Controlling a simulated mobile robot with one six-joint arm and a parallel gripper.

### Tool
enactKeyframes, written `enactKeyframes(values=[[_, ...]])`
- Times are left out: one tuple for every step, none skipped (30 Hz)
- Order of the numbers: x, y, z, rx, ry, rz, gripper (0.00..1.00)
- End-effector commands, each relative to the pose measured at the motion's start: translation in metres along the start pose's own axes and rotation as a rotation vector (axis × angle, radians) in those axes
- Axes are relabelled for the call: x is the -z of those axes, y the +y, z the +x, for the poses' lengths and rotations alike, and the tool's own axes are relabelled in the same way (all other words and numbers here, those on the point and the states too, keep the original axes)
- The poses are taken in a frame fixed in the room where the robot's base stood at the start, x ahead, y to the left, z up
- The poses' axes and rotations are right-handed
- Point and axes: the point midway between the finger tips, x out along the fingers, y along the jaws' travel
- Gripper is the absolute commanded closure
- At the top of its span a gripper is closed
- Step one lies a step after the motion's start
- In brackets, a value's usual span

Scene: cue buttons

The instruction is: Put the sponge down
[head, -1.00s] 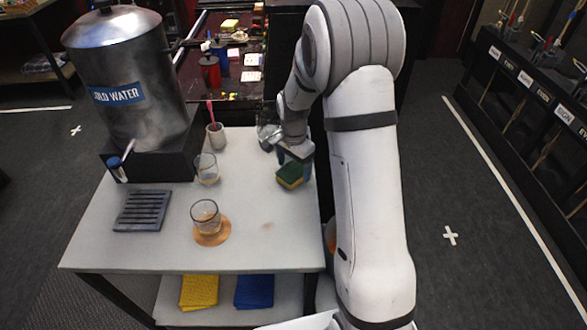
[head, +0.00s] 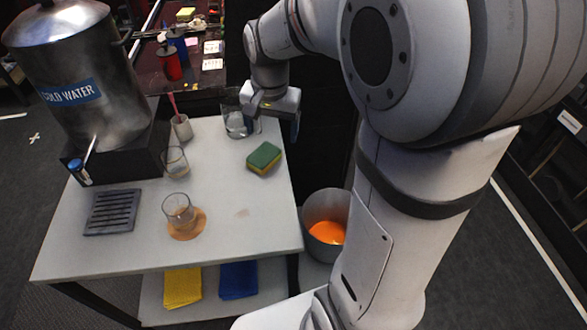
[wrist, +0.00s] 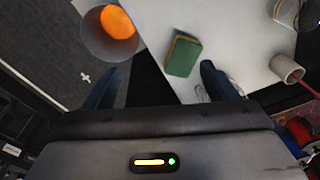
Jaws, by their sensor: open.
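The sponge (head: 264,158), green on top with a yellow side, lies flat on the white table (head: 245,235) near its right edge. It also shows in the wrist view (wrist: 183,55), beyond and between my fingertips. My gripper (head: 272,115) is above the table's back right corner, behind the sponge and apart from it. In the wrist view its two fingers (wrist: 160,82) are spread wide with nothing between them.
A glass pitcher (head: 236,124) stands close to the left of my gripper. A glass sits on a round coaster (head: 187,226), another glass (head: 175,162) behind it. A metal bucket (head: 326,222) with orange inside stands right of the table. A cold water dispenser (head: 85,85) stands left.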

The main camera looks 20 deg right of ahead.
Motion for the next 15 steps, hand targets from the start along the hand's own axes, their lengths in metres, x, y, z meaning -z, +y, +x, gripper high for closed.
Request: enactKeyframes(values=[[-0.018, 0.012, -0.01, 0.012, 0.021, -0.069, 0.2], [-0.028, 0.019, -0.014, 0.017, 0.031, -0.115, 0.2], [-0.042, 0.028, -0.019, 0.023, 0.044, -0.174, 0.2], [-0.051, 0.034, -0.021, 0.027, 0.054, -0.217, 0.2], [-0.061, 0.041, -0.023, 0.03, 0.064, -0.26, 0.2], [-0.073, 0.049, -0.025, 0.033, 0.076, -0.314, 0.2], [-0.081, 0.054, -0.026, 0.035, 0.085, -0.353, 0.2], [-0.089, 0.059, -0.026, 0.037, 0.094, -0.389, 0.2], [-0.098, 0.065, -0.026, 0.039, 0.105, -0.431, 0.2], [-0.104, 0.07, -0.026, 0.039, 0.112, -0.461, 0.2], [-0.11, 0.073, -0.025, 0.04, 0.118, -0.487, 0.2], [-0.116, 0.077, -0.025, 0.04, 0.125, -0.516, 0.2], [-0.119, 0.079, -0.024, 0.04, 0.13, -0.535, 0.2], [-0.122, 0.081, -0.023, 0.04, 0.132, -0.549, 0.2], [-0.125, 0.083, -0.023, 0.04, 0.137, -0.565, 0.2]])
